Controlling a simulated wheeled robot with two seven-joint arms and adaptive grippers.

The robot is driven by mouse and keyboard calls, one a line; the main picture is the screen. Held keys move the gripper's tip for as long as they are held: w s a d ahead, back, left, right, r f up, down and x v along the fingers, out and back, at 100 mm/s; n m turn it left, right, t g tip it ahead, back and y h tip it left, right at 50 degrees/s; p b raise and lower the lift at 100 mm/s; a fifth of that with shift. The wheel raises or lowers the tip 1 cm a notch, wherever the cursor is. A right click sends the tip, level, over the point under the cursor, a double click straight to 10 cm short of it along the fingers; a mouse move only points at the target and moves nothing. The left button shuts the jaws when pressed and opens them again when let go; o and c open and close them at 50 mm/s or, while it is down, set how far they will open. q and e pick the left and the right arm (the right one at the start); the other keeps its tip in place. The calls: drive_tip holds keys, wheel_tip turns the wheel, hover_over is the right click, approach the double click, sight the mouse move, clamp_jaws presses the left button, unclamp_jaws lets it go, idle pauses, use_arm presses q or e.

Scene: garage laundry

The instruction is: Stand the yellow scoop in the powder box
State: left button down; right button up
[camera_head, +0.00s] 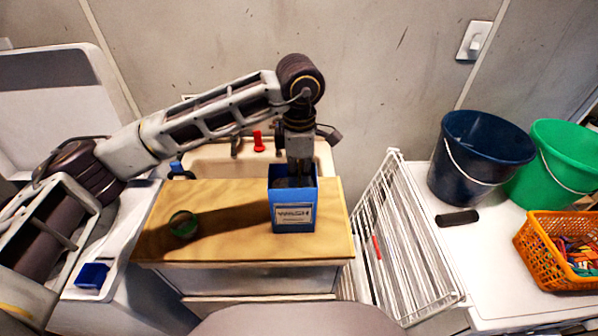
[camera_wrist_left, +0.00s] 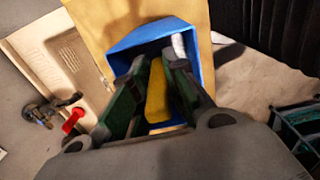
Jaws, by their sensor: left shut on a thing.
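The blue powder box (camera_head: 293,215) stands upright on the wooden top, with a white label on its front. My left gripper (camera_head: 299,172) points straight down into its open top. In the left wrist view the gripper (camera_wrist_left: 158,95) is shut on the yellow scoop (camera_wrist_left: 157,92), whose yellow handle shows between the fingers, inside the outline of the blue box (camera_wrist_left: 150,35). The scoop's lower end is hidden, so I cannot tell whether it touches the bottom. In the head view the gripper hides the scoop. My right gripper is not in view.
The wooden top (camera_head: 235,230) also carries a round green object (camera_head: 183,224). A sink (camera_head: 225,160) with a red-handled tap (camera_head: 258,141) lies behind. To the right are a white rack (camera_head: 400,240), a dark blue bucket (camera_head: 475,155), a green bucket (camera_head: 555,165) and an orange basket (camera_head: 540,255).

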use_arm(q)
drive_tip(key=shift+f, duration=0.25)
drive_tip(key=c, duration=1.4)
unclamp_jaws()
drive_tip(key=shift+r, duration=0.1)
wheel_tip(320, 180, up, 12)
drive_tip(key=shift+r+b, duration=0.1)
drive_tip(key=shift+b, duration=0.45)
